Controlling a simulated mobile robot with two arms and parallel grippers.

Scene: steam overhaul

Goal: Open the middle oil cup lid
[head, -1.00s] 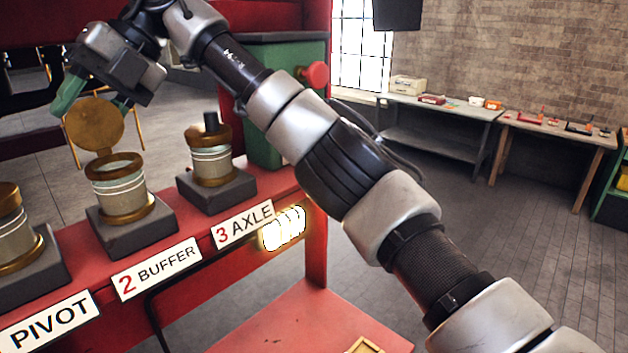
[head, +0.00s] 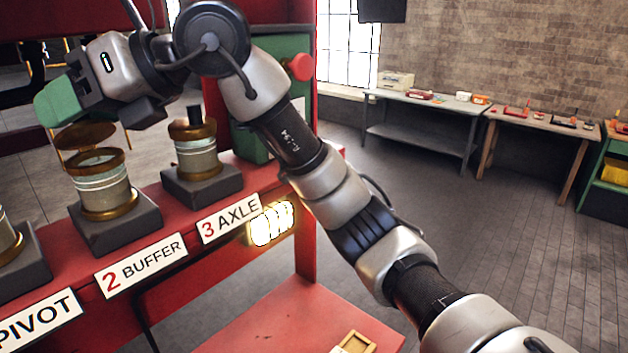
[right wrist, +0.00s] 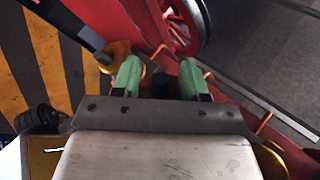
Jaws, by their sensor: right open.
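The middle oil cup (head: 101,187), behind the "2 BUFFER" label (head: 141,265), is a pale ringed cylinder with brass bands on a dark block. Its round brass lid (head: 85,134) stands raised at the back of the cup, off the rim and partly hidden by my gripper. My right gripper (head: 55,103) has green fingers and is just above and left of the lid. In the right wrist view my right gripper (right wrist: 160,80) has its two green fingers apart, with no held object visible. Whether a finger touches the lid is unclear. My left gripper is not in view.
The "3 AXLE" cup (head: 198,155) stands to the right with a dark knob on top. The cup by the "PIVOT" label (head: 37,320) is cut off at left. A green box (head: 262,140) with a red button stands behind the axle cup. Workbenches stand far right.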

